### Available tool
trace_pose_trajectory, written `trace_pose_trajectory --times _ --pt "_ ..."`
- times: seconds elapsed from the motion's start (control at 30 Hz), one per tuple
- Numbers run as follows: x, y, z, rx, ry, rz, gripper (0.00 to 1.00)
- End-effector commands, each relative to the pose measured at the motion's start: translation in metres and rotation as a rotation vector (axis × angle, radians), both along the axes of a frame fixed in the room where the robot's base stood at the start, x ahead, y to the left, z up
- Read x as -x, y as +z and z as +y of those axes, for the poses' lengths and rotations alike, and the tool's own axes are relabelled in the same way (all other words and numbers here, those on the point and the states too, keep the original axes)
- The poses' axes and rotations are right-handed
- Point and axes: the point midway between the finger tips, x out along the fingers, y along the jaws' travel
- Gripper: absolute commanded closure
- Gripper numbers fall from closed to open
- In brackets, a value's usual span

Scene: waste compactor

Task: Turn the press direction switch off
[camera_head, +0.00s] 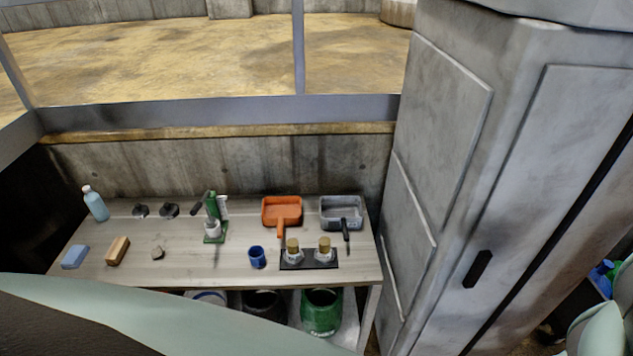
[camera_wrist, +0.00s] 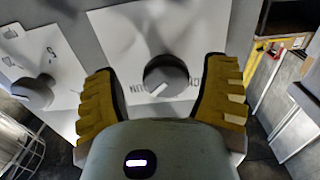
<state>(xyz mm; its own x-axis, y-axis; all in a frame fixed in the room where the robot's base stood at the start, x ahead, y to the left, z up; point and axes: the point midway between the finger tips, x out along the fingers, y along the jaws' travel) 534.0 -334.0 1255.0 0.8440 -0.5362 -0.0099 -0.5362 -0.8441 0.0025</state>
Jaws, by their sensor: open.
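A dark round rotary switch (camera_wrist: 166,76) sits on a white panel (camera_wrist: 118,33) in the wrist view. Its white pointer mark slants toward the lower left. Printed lettering beside it is partly hidden and upside down, so I cannot read which switch it is. My gripper (camera_wrist: 161,69) is open, with one yellow ribbed finger on each side of the switch. Gaps show between the fingers and the knob, and nothing is held. The gripper body covers the panel's lower part. Neither the switch nor my gripper can be made out in the head view.
A second dark knob (camera_wrist: 33,94) sits on another white plate at the left in the wrist view. In the head view, a workbench (camera_head: 190,265) holds a bottle, dustpans, a blue cup and other small items. A tall grey cabinet (camera_head: 445,110) stands right of it.

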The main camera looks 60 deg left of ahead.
Motion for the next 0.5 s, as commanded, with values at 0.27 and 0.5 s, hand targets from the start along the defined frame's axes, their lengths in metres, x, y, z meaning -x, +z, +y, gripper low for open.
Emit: trace_pose_trajectory --times 0.27,0.5 --pt "-0.0086 0.0045 0.0001 0.004 0.014 -0.008 0.26" --pt "-0.0092 0.0040 0.0004 0.004 0.015 -0.010 0.26"
